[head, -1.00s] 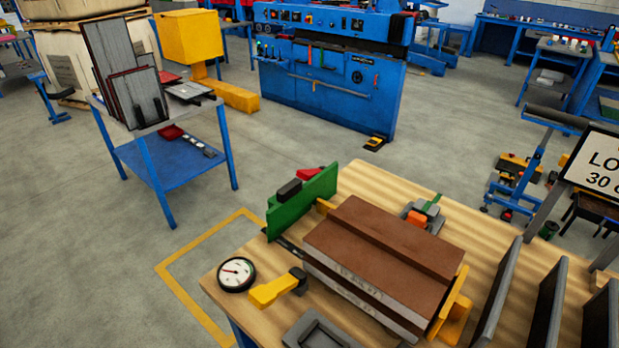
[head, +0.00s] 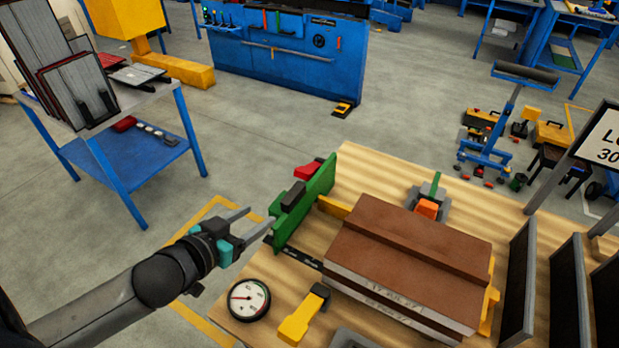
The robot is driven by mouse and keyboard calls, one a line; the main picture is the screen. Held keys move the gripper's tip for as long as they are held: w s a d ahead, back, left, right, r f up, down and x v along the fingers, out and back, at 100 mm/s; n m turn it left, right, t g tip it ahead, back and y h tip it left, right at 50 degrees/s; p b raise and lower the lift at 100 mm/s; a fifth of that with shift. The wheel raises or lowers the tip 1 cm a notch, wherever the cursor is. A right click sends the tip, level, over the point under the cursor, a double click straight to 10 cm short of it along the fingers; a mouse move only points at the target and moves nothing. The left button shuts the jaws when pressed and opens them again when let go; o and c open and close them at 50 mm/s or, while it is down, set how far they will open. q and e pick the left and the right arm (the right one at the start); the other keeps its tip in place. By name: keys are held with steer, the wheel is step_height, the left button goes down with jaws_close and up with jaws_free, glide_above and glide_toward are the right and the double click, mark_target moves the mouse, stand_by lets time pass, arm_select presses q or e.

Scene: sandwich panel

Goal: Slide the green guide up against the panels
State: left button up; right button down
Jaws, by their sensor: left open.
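The green guide (head: 306,204) stands upright at the left end of the wooden workbench, with a dark block and a red part on its outer face. The stacked brown panels (head: 405,255) lie to its right, with a gap between guide and panels. A yellow piece (head: 333,207) shows in that gap near the far end. My left gripper (head: 259,222) is open and empty, just left of the guide's outer face, its fingers pointing toward the guide; I cannot tell whether they touch it. My right gripper is not in view.
A round dial gauge (head: 249,299) and a yellow clamp (head: 304,314) lie at the bench's near left. An orange and grey clamp (head: 427,207) is behind the panels. Dark upright dividers (head: 520,282) stand on the right. Bare bench top (head: 365,175) shows at the back.

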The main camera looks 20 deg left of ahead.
mark_target(293, 194)
arm_select(q)
steer(key=shift+r+b+x, duration=0.2)
steer(key=shift+b+x, duration=0.75)
steer(key=shift+x, duration=6.5)
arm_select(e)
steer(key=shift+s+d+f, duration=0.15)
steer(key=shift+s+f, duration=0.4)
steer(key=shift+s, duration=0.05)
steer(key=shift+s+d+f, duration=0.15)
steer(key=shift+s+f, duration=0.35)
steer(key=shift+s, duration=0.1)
arm_select(q)
steer(key=shift+d, duration=0.2)
jaws_close()
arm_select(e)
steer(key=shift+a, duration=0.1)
